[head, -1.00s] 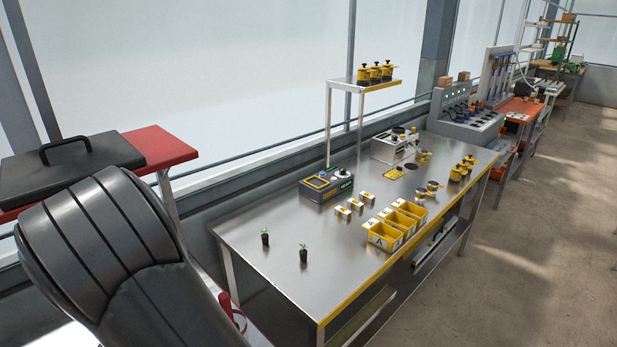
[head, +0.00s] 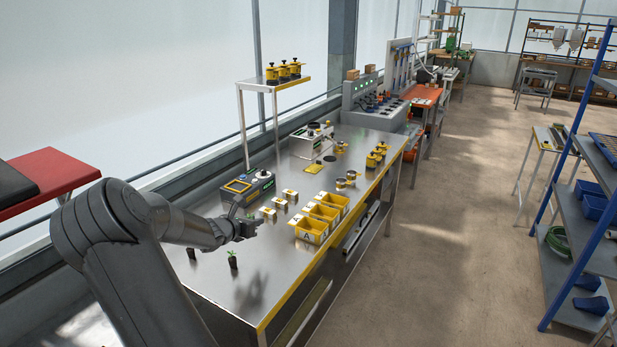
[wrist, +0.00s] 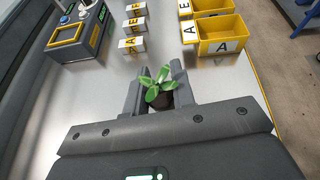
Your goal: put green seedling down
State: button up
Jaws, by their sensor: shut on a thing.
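My gripper (wrist: 157,98) is shut on a green seedling (wrist: 160,84) in a dark round pot, held between the two fingers with its leaves up in the wrist view. In the head view my gripper (head: 247,225) is over the left part of the steel bench (head: 245,296); the held seedling is hard to make out there. The gap between pot and bench cannot be told. A further dark pot (head: 191,253) shows beside my arm, partly hidden.
Small white lettered blocks (head: 279,202) and yellow bins (head: 311,229) marked A stand beyond my gripper. A dark device with a yellow-framed panel (head: 248,187) is at the back. Bare bench lies around the standing seedling.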

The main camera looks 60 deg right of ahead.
jog(key=s+d+m+g, duration=0.2)
jog(key=s+d+g, duration=0.1)
jog(key=s+d, duration=0.5)
send_over(259, 238)
notch_tip(259, 238, down, 7)
jog(key=shift+d+r, duration=0.1)
jog(key=shift+r, duration=0.1)
jog(key=shift+f, duration=1.95)
jog(key=shift+f, duration=0.1)
jog(key=o, duration=1)
jog(key=shift+c, duration=0.2)
